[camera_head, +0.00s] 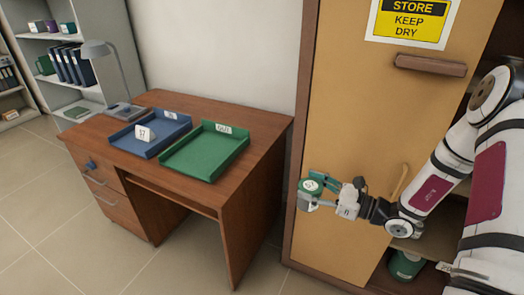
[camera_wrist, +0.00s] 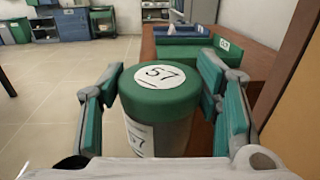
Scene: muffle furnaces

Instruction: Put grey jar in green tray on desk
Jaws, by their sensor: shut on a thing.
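My gripper (camera_head: 323,190) is shut on a grey jar (camera_head: 309,196) with a green lid, held in the air in front of the tan cabinet door. In the wrist view the jar (camera_wrist: 165,130) stands upright between the fingers, with "57" on its lid and side label. The green tray (camera_head: 208,152) lies empty on the brown desk (camera_head: 250,170), to the left of my gripper. In the wrist view the green tray (camera_wrist: 180,68) shows beyond the jar. The jar's bottom is hidden in the wrist view.
A grey lamp (camera_head: 98,48) stands at the desk's back left. The cabinet door (camera_head: 360,130) is close behind my gripper. Another green-lidded jar (camera_head: 406,264) sits on a low cabinet shelf.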

